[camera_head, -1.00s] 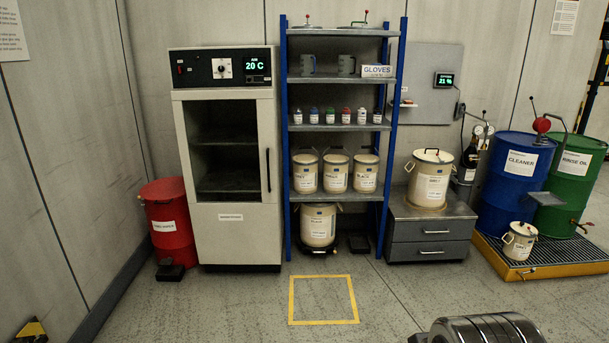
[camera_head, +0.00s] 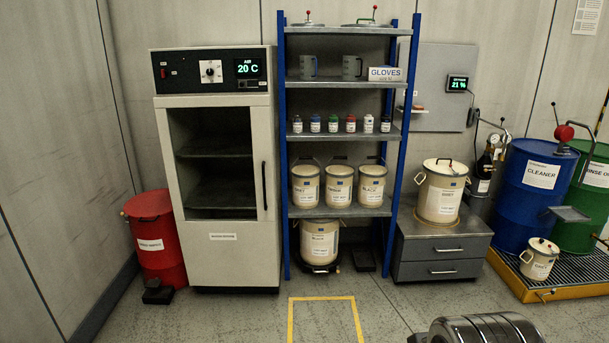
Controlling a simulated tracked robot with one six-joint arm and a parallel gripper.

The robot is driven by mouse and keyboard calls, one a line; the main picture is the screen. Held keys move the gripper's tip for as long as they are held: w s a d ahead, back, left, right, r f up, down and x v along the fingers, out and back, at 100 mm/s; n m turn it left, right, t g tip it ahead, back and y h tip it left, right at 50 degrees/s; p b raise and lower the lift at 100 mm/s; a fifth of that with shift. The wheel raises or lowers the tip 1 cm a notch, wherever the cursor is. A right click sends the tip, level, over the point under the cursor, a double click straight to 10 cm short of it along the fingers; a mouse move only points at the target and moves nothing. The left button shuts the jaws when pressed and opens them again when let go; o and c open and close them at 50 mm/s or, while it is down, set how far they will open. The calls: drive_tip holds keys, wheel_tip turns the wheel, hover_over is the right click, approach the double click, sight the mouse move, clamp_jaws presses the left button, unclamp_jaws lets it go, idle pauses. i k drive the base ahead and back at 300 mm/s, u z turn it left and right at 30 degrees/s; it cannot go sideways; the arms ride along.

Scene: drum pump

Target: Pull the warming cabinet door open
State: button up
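The warming cabinet (camera_head: 231,258) stands left of centre against the back wall, a tall pale box with a black control panel (camera_head: 212,69) on top reading 20 C. Its door (camera_head: 213,164) has a dark window showing shelves inside, and it looks shut. A dark vertical handle (camera_head: 264,186) runs along the door's right side. My gripper is not clearly in view. A dark, ribbed metal part at the bottom right edge may be part of my own body.
A red bin (camera_head: 157,245) with a black pedal stands left of the cabinet. A blue-post shelf rack (camera_head: 346,130) with tins stands close on its right. A grey drawer unit (camera_head: 440,260) and drums are farther right. Floor with a yellow square (camera_head: 324,298) is clear in front.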

sight(216, 252)
drive_tip(key=i, duration=1.45)
